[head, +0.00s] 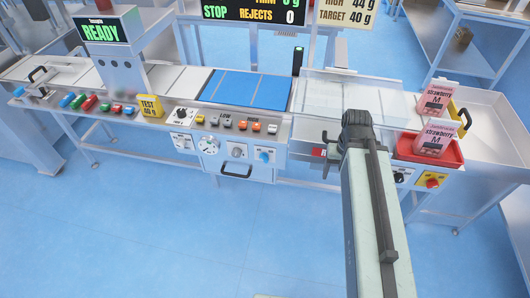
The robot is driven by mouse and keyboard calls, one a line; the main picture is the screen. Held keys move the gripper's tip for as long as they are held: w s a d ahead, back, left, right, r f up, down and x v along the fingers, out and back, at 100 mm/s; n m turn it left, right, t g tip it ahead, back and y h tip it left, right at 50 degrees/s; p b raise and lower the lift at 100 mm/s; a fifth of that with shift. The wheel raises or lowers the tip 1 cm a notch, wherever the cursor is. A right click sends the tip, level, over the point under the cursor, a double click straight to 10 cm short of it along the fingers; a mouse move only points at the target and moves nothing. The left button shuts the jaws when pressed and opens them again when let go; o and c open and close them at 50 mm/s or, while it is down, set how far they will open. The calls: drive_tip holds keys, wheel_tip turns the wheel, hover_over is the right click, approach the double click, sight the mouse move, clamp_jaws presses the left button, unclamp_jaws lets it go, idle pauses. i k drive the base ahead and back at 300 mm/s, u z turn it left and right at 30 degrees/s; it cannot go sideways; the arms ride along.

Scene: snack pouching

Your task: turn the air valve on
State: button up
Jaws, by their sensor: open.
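On the front panel of the machine, a blue knob (265,156) sits on a white plate, right of a round white dial (209,146). A red part (318,152) shows at the front edge left of my arm. No label is readable that tells which of these is the air valve. My arm reaches up from the bottom right. My gripper (357,122) is a dark shape at its far end, over the front edge of the line, right of the blue knob and apart from it. It is open; its fingertips are hard to make out.
A red tray (428,150) and pink strawberry pouches (436,137) stand right of my arm. A red-and-yellow button (431,183) is below them. A black handle (236,172) sticks out under the panel. A blue belt (244,90) lies behind. The floor in front is clear.

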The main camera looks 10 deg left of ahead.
sight(263, 157)
drive_tip(key=u, duration=1.65)
drive_tip(key=k, duration=1)
drive_tip(key=u, duration=0.65)
drive_tip(key=i, duration=1)
drive_tip(key=z, duration=0.05)
